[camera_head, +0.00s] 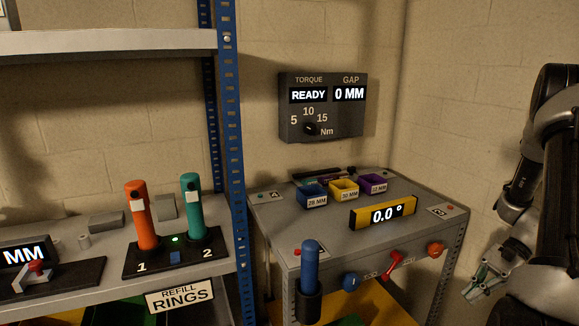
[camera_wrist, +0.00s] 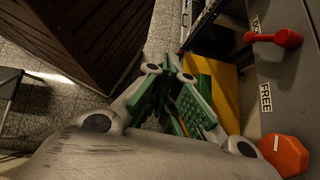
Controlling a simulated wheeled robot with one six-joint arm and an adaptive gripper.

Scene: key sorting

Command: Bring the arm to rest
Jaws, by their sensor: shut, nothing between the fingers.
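My gripper (camera_head: 484,284) hangs at the right of the head view, beside the grey bench and apart from it, pointing down and left. My dark arm rises above it at the right edge. In the wrist view the grey and green fingers (camera_wrist: 172,118) are close together with nothing held between them. Its tips face the floor and the bench's lower side.
The grey bench (camera_head: 300,222) holds blue (camera_head: 312,196), yellow (camera_head: 343,190) and purple (camera_head: 372,187) bins and a 0.0° display (camera_head: 384,213). Red (camera_head: 393,260) and orange (camera_head: 435,249) knobs stick out in front. A blue post (camera_head: 229,130) stands left. A dark slatted cabinet (camera_wrist: 75,40) shows in the wrist view.

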